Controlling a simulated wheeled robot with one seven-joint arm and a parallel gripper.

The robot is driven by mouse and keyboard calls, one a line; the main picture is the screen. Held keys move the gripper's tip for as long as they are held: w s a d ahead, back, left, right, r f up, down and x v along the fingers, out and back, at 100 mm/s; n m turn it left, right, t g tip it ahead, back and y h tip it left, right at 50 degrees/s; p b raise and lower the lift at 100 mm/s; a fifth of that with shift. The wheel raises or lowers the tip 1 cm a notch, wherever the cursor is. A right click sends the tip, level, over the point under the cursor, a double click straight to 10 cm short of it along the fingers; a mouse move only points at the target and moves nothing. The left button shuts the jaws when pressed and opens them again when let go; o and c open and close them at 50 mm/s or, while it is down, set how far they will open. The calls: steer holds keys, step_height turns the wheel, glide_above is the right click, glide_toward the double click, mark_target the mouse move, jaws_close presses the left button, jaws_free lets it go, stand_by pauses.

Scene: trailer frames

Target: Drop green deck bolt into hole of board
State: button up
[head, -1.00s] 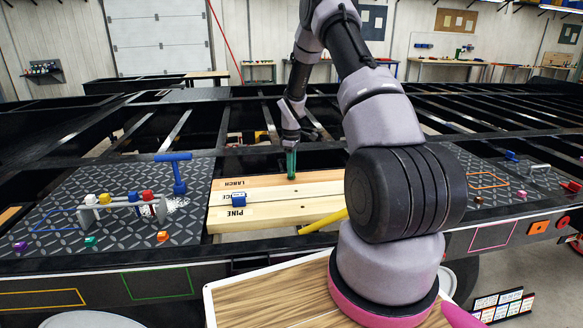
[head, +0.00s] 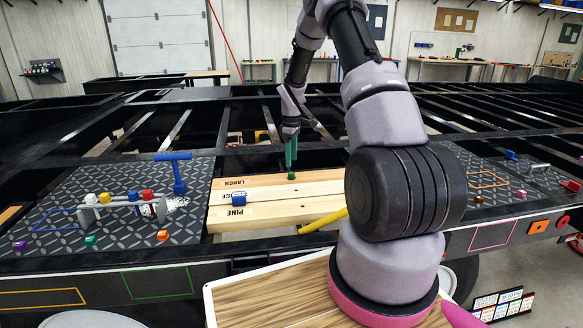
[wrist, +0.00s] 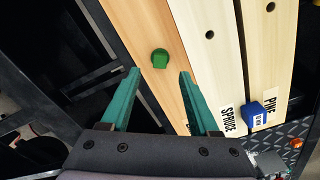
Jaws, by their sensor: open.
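The green deck bolt (head: 291,176) is on the board marked LARCH (head: 268,182).
The spruce board (wrist: 208,60) and pine board (wrist: 265,40) lie alongside, each with an open hole. A blue block (head: 239,198) sits on the boards near their labelled ends. A rack with coloured bolts (head: 122,203) and a blue T-handle tool (head: 177,172) stand left. Dark frame beams surround the boards.

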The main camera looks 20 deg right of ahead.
step_height(320, 180, up, 6)
steer(key=shift+f, duration=0.1)
stand_by(0.5)
steer(key=s+a+r+m+t, duration=0.1)
steer(key=s+a+r+m, duration=0.1)
steer(key=s+r, duration=0.45)
steer(key=s+a+r+m+t, duration=0.1)
steer(key=s+a+r+m, duration=0.15)
steer(key=r, duration=0.65)
steer(key=s+a+r+m+t, duration=0.1)
steer(key=s+a+r+m, duration=0.1)
steer(key=s+r, duration=0.5)
steer(key=s+a+r+m+t+y, duration=0.1)
steer(key=s+a+r+m+t, duration=0.1)
steer(key=s, duration=0.7)
steer(key=s+a+r+m+t+y, duration=0.1)
steer(key=s+r+m, duration=0.4)
steer(key=s, duration=0.5)
steer(key=shift+s+a+t, duration=0.25)
steer(key=shift+a+t, duration=0.35)
steer(key=shift+a, duration=0.1)
